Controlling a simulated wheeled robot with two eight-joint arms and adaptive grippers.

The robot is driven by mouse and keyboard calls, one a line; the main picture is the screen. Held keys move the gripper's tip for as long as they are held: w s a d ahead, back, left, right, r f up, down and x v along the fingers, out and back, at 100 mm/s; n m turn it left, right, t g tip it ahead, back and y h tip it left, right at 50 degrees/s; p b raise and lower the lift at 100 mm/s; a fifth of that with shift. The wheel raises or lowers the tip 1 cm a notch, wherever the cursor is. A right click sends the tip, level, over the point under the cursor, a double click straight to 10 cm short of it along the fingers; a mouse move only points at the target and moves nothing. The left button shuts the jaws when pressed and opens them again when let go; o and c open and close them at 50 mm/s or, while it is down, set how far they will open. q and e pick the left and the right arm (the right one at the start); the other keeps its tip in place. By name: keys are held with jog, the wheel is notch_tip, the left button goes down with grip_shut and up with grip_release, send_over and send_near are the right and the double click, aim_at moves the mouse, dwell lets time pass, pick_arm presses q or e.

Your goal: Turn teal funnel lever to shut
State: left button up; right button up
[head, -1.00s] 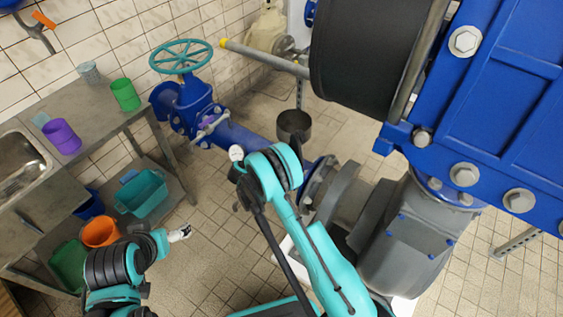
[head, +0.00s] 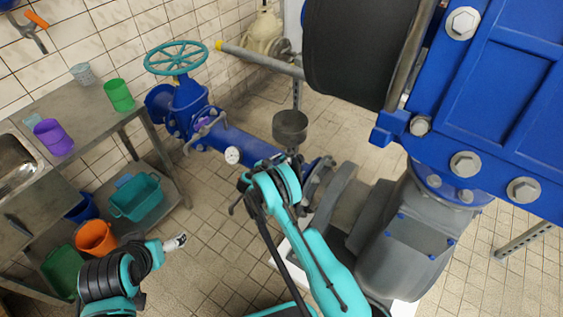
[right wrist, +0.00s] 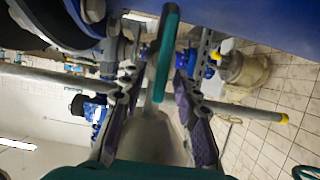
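The dark grey funnel (head: 290,126) stands beside the blue pipe in the head view. My right gripper (head: 285,159) is just below it there, small and partly hidden by my wrist. In the right wrist view a teal lever (right wrist: 166,48) stands between the two fingers of my right gripper (right wrist: 158,88). The fingers are apart, one on each side of the lever, and I cannot tell whether either touches it. The lever is not clearly visible in the head view. My left gripper (head: 176,242) is over the floor at lower left, far from the funnel, and its fingers are too small to read.
A blue pipe (head: 240,143) with a gauge (head: 232,155) and a teal handwheel (head: 176,58) runs behind my right arm. A large blue machine (head: 500,110) fills the right. A metal bench (head: 95,110) with cups stands left. Floor between is clear.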

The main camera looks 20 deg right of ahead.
grip_shut()
jog(key=shift+s, duration=0.15)
dwell(0.4)
jog(key=shift+s+d+f+m+t+y, duration=0.1)
jog(key=shift+s+d+m+t+y, duration=0.15)
jog(key=shift+m+t, duration=0.4)
jog(key=shift+s+f+m+t+y, duration=0.1)
jog(key=shift+s+m+t+y, duration=0.2)
jog(key=shift+m, duration=0.65)
jog(key=shift+s+d+f+m+t+y, duration=0.15)
jog(key=shift+m+t+y, duration=0.2)
jog(key=shift+m, duration=0.45)
jog(key=shift+w, duration=0.1)
jog(key=shift+c, duration=0.4)
grip_release()
jog(key=shift+r, duration=0.1)
jog(key=shift+o, duration=0.4)
jog(key=shift+w, duration=0.1)
